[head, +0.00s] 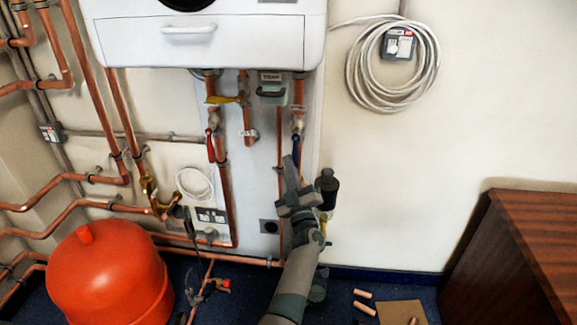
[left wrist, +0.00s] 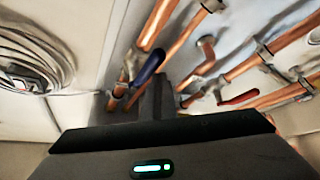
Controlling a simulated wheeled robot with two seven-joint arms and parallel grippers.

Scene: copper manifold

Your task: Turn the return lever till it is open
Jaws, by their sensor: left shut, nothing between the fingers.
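The return lever appears to be the blue lever (head: 296,148) on the right copper pipe under the white boiler; no readable label confirms this. In the head view it hangs down roughly along its pipe, its lower part near my gripper. In the left wrist view the blue lever (left wrist: 148,68) slants close beside the pipe. My left gripper (head: 289,160) is shut and empty, its fingertips just below and left of the lever. In the left wrist view the dark fingers (left wrist: 155,92) stand next to the lever; I cannot tell whether they touch. My right gripper is not in view.
A red lever (head: 211,146) is on the pipe to the left, and a yellow handle (head: 224,99) is above it. A black cylinder (head: 327,188) is right of my gripper. A red tank (head: 108,275) stands lower left. The wall further right is bare below the coiled cable (head: 372,75).

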